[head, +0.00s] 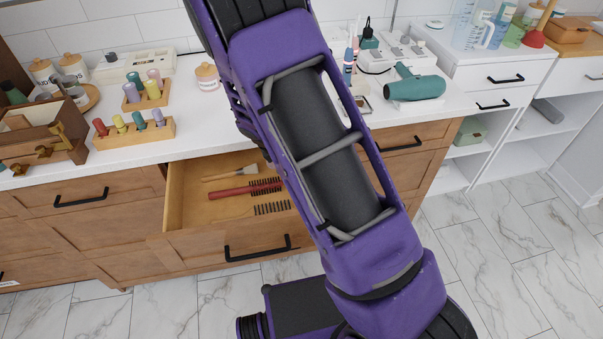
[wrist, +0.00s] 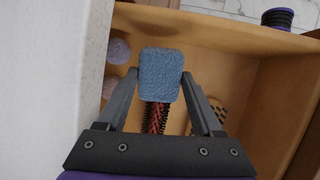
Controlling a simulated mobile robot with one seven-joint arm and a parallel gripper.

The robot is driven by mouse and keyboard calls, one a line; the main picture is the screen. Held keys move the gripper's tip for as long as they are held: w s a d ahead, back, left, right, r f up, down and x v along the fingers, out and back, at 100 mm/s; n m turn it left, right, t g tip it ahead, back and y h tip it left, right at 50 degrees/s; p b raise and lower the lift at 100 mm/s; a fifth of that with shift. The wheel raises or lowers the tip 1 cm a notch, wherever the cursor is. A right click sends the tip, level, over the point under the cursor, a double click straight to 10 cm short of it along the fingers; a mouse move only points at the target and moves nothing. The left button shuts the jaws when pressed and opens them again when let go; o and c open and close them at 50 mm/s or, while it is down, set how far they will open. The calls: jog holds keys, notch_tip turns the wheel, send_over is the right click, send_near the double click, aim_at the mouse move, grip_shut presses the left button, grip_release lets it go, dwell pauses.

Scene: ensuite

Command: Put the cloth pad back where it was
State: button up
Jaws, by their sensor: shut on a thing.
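The cloth pad (wrist: 160,75) is a blue, rounded square with a textured face. In the wrist view it sits between the two fingertips of my gripper (wrist: 158,82), which is shut on it. The pad is over the open drawer, whose wooden floor (wrist: 235,70) shows around it. In the head view my arm hides the gripper and the pad. The open drawer (head: 190,205) is in the wooden cabinet below the white counter.
The drawer holds a red round brush (head: 245,190), a wooden-handled brush (head: 230,173) and a comb (head: 255,210). Two roundish pale objects (wrist: 117,52) lie at the drawer's left in the wrist view. The counter edge (wrist: 60,80) is close on the left. A teal hair dryer (head: 415,88) lies on the counter.

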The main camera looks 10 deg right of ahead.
jog(key=x, duration=0.4)
jog(key=shift+s+a+f+b, duration=0.1)
jog(key=shift+s+f+b, duration=0.25)
jog(key=shift+f+b, duration=0.1)
jog(key=shift+w+r+p, duration=0.1)
jog(key=shift+r+p, duration=0.2)
jog(key=shift+p, duration=0.05)
jog(key=shift+c, duration=0.7)
jog(key=shift+w+d+r+g+y+p, duration=0.1)
jog(key=shift+d+g+y+p, duration=0.2)
jog(key=shift+y, duration=0.45)
jog(key=shift+w+d+g+y+p, duration=0.1)
jog(key=shift+d+g+y+p, duration=0.15)
jog(key=shift+y, duration=0.5)
jog(key=shift+f, duration=0.6)
jog(key=o, duration=1.4)
jog(key=shift+o, duration=0.2)
jog(key=shift+f, duration=0.15)
